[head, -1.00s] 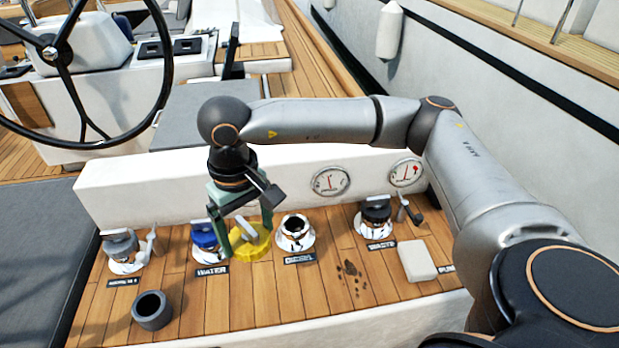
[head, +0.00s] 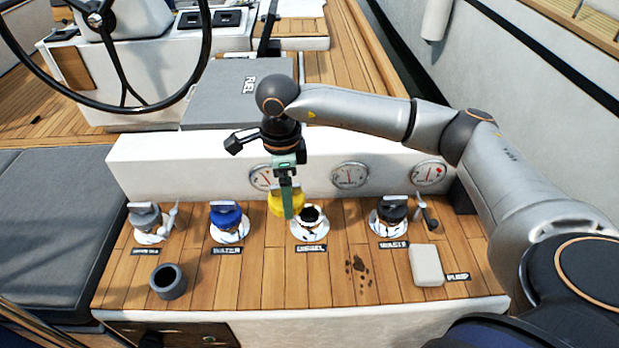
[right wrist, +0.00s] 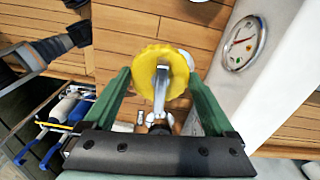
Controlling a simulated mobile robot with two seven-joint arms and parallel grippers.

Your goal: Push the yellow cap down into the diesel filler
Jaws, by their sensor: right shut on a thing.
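The yellow cap (head: 273,202) has a scalloped rim and a grey handle. My right gripper (head: 288,207) is shut on the cap and holds it just left of the open diesel filler (head: 310,215), apparently above the deck. In the right wrist view the cap (right wrist: 152,58) sits between the green fingers of my right gripper (right wrist: 160,85), handle toward the palm. The diesel filler is a dark hole in a pale metal flange, behind the DIESEL label (head: 312,248). The gap between cap and filler is hard to judge. My left gripper is not in view.
The blue water cap (head: 226,220) is left of the diesel filler and the black waste cap (head: 391,212) right. A dark cup (head: 168,282), a pale block (head: 427,265) and dark spots (head: 357,265) lie in front. Gauges (head: 350,176) line the white wall behind.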

